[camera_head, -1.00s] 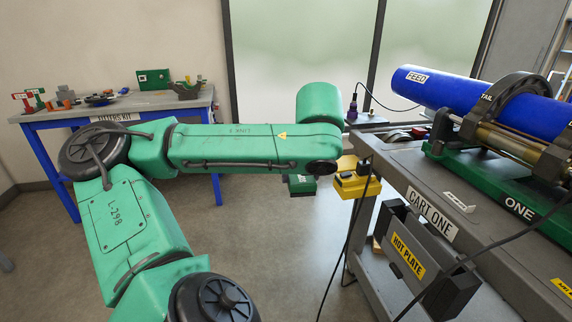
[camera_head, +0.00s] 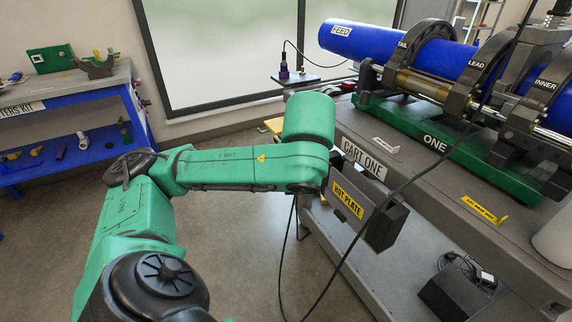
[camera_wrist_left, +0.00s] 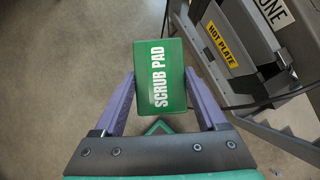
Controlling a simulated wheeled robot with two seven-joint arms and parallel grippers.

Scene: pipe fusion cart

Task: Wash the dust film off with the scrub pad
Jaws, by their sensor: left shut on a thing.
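The green scrub pad (camera_wrist_left: 160,76), lettered SCRUB PAD, is between the two purple fingers of my left gripper (camera_wrist_left: 163,92) in the left wrist view. The gripper is shut on it and holds it above open floor. In the head view my left arm reaches in from the left; its gripper and the pad are hidden there. A blue pipe (camera_head: 345,38) marked FEED lies in the clamps of the green machine (camera_head: 402,118) on cart one (camera_head: 350,122). I cannot make out a dust film on it. My right gripper is not in view.
The hot plate holder (camera_head: 347,202) hangs on the cart's side, near my left forearm; it also shows in the left wrist view (camera_wrist_left: 222,42). A black cable (camera_head: 420,172) hangs across the cart. A blue bench (camera_head: 85,135) stands at left. Floor between is clear.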

